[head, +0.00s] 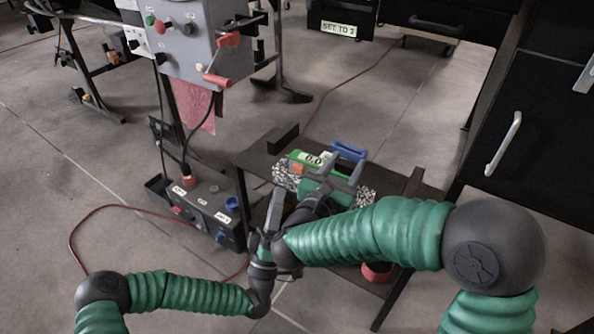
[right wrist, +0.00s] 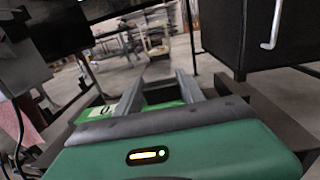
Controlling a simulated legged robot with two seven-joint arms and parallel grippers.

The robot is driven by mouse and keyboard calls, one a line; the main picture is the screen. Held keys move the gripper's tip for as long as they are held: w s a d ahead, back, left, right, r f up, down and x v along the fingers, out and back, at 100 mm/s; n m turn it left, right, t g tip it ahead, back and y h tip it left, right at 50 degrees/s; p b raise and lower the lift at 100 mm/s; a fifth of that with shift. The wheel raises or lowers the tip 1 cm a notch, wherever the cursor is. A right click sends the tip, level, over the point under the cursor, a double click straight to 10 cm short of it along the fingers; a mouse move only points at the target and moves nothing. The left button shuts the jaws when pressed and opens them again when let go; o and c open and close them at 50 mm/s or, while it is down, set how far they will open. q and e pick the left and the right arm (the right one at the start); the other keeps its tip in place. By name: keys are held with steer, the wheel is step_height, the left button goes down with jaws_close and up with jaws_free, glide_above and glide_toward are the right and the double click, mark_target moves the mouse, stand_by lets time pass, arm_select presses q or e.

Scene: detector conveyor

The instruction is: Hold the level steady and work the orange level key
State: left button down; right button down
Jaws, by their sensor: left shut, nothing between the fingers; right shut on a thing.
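The green level (head: 299,155), with a display reading 0.0, lies on a speckled block (head: 283,178). The orange key (head: 296,169) is at its left end. My right gripper (head: 343,168) is shut on the level toward its right part. The right wrist view shows the green level (right wrist: 98,128) running under the two grey fingers; the orange key cannot be made out there. My left gripper (head: 277,198) is shut and empty, fingers pointing up, just left of and in front of the key, apart from it. Part of the level is hidden by my right gripper.
The block sits on a dark table (head: 255,158). A blue handled object (head: 348,151) is just behind the level. A grey control box (head: 190,40) stands at the back left, and a dark switch box (head: 205,207) is left of the table. Black cabinets (head: 545,120) stand at the right.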

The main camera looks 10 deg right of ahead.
steer(key=shift+f, duration=0.15)
steer(key=c, duration=0.6)
jaws_free()
steer(key=shift+c, duration=0.2)
